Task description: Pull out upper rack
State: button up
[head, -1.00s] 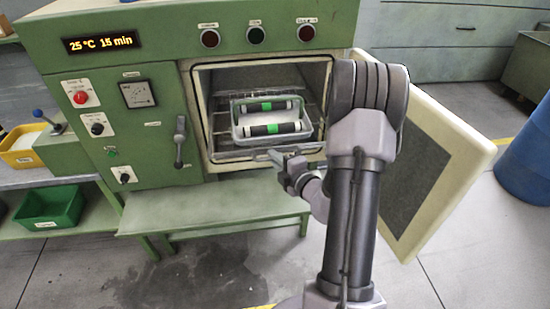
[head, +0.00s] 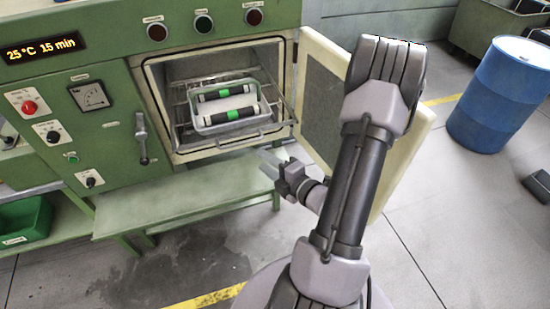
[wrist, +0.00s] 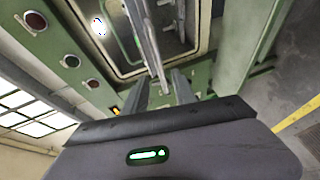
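The green oven stands open in the head view. Inside it, a wire rack (head: 180,113) carries a grey tray (head: 205,128) holding two black rolls with green bands. The rack's front bar (head: 238,142) lies near the oven mouth. My gripper (head: 270,160) is just outside, below and to the right of that front bar, and appears apart from it. In the wrist view my gripper's fingers (wrist: 161,88) are spread with nothing visibly clamped. Metal rack bars (wrist: 146,40) show beyond the fingers. Whether a second rack lies lower is hard to tell.
The cream oven door (head: 318,90) hangs open to the right, partly behind my arm. A green bench (head: 180,205) juts out below the oven. A blue barrel (head: 497,95) stands at the right. Floor in front is clear.

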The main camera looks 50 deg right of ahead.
jog(key=p+v, duration=0.2)
jog(key=v, duration=0.2)
